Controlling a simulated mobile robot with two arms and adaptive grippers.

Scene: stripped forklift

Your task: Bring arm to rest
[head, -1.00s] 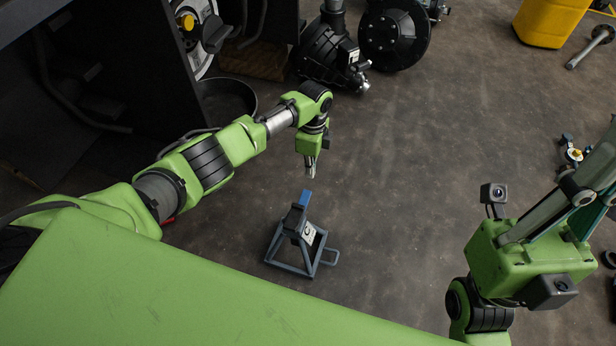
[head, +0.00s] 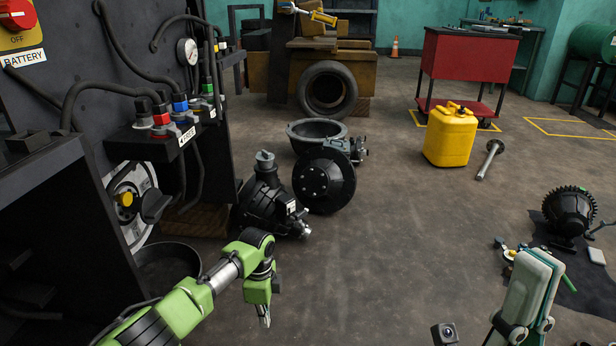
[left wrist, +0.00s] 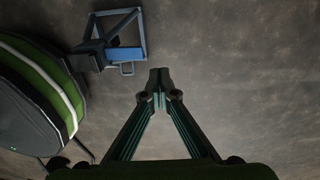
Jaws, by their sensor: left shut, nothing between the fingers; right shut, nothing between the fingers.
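My left arm, green and black, comes in at the lower left of the head view. Its gripper (head: 264,320) hangs pointing down over bare floor, near the bottom edge. In the left wrist view the two fingers (left wrist: 160,78) meet at their tips, shut with nothing between them. My right gripper (head: 538,265) shows at the lower right of the head view, pointing up, pale green and shut; its lower part is cut off by the frame edge.
A blue-grey jack stand (left wrist: 143,35) stands on the floor beyond my left fingers. A black panel (head: 80,180) with hoses is at left. A dark axle housing (head: 268,205) and round drum (head: 325,182) lie ahead. A yellow can (head: 450,135) stands farther right. Middle floor is clear.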

